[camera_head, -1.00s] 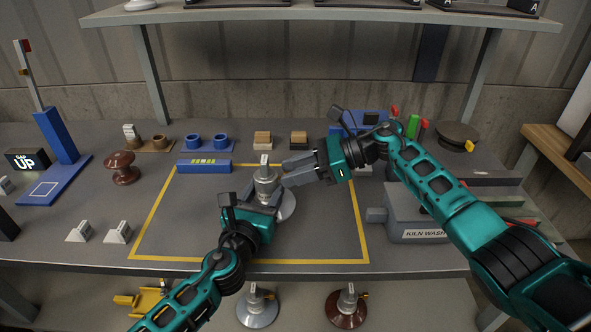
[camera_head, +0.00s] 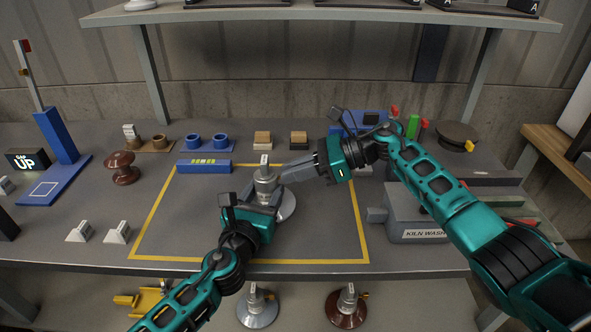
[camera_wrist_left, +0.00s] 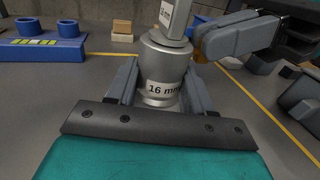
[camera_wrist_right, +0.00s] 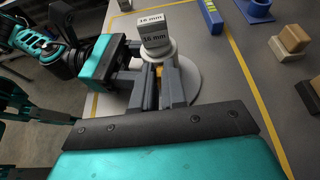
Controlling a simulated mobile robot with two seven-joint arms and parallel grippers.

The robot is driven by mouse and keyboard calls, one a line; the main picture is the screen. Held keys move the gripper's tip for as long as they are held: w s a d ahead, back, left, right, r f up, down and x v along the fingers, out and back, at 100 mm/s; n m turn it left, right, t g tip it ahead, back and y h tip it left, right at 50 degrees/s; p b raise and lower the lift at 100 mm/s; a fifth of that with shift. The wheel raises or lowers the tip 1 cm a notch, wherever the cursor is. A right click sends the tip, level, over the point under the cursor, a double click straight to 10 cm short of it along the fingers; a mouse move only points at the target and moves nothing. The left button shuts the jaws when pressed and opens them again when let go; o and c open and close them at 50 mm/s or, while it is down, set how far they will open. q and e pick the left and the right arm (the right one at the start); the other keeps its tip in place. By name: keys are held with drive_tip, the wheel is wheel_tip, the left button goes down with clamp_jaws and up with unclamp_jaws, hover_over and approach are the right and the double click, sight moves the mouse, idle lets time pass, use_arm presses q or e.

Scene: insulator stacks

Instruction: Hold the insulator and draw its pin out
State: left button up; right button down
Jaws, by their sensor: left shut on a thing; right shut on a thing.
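The grey insulator (camera_head: 287,206) stands upright on the mat inside the yellow outline, its metal cap marked "16 mm" (camera_wrist_left: 163,92) and a light tag (camera_wrist_left: 174,18) on top. My left gripper (camera_head: 262,201) is shut around the cap; in the left wrist view its fingers lie on both sides of it. My right gripper (camera_head: 285,175) reaches in from the right and is shut on the small orange pin (camera_wrist_left: 200,52) at the side of the cap. The pin also shows between the right fingers in the right wrist view (camera_wrist_right: 160,72), mostly hidden.
A blue labelled block (camera_head: 204,166) lies at the mat's back edge. The grey kiln wash box (camera_head: 415,215) stands right, beneath my right arm. A brown insulator (camera_head: 122,168) and small tags (camera_head: 117,232) are left. The mat's left part (camera_head: 180,215) is clear.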

use_arm(q)
drive_tip(key=shift+r, duration=0.2)
idle(0.6)
drive_tip(key=shift+w, duration=0.1)
use_arm(e)
drive_tip(key=shift+d, duration=1.1)
drive_tip(key=shift+w, duration=0.1)
use_arm(q)
drive_tip(key=shift+a, duration=0.1)
use_arm(e)
drive_tip(key=c, duration=1.5)
unclamp_jaws()
drive_tip(key=o, duration=0.3)
drive_tip(key=shift+a, duration=0.1)
drive_tip(key=shift+o, duration=0.2)
drive_tip(key=v, duration=1.2)
